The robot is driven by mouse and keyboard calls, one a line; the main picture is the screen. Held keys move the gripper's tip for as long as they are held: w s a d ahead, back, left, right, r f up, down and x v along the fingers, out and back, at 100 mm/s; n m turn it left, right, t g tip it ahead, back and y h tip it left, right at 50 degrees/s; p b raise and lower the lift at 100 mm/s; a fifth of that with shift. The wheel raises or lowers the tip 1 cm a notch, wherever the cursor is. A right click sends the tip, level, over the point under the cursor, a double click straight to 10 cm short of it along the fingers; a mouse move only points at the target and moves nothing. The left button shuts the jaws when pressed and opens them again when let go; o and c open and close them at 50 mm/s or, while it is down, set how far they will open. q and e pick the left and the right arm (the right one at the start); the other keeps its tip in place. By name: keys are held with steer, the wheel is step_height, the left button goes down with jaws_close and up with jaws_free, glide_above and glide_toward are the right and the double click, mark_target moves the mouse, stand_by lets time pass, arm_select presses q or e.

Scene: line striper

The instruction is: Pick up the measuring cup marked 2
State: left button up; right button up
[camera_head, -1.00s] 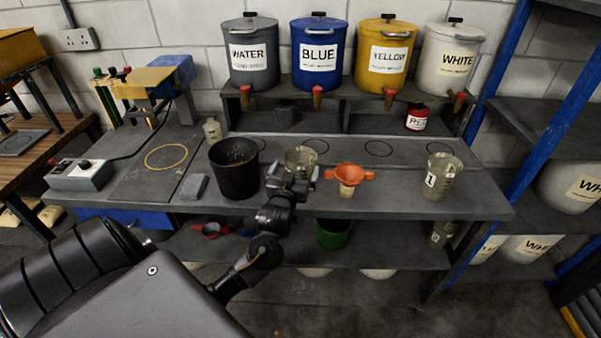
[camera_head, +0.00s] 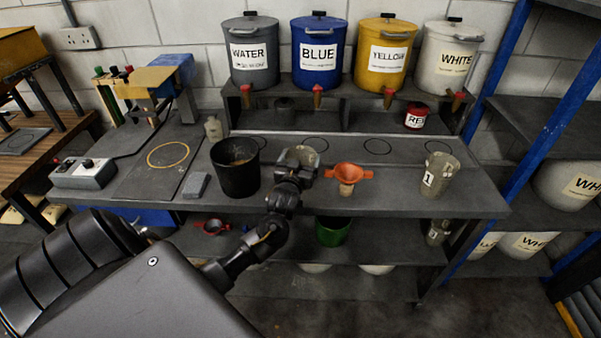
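A clear measuring cup (camera_head: 311,153) stands on the bench between the black bucket and the orange funnel. It is mostly hidden behind my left gripper (camera_head: 297,158), and no number on it can be read. My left gripper is right in front of or at this cup; I cannot tell whether it touches it or whether its fingers are open. Another clear measuring cup (camera_head: 438,175), with a label reading 1, stands upright at the right of the bench. My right gripper is not in view.
A black bucket (camera_head: 236,168) stands close left of the gripper, and an orange funnel (camera_head: 348,178) close right. Paint tanks line the back shelf, and a small red pot (camera_head: 416,117) stands near the right tank. A green bucket (camera_head: 333,231) sits on the lower shelf.

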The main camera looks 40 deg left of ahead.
arm_select(q)
steer(key=c, duration=0.5)
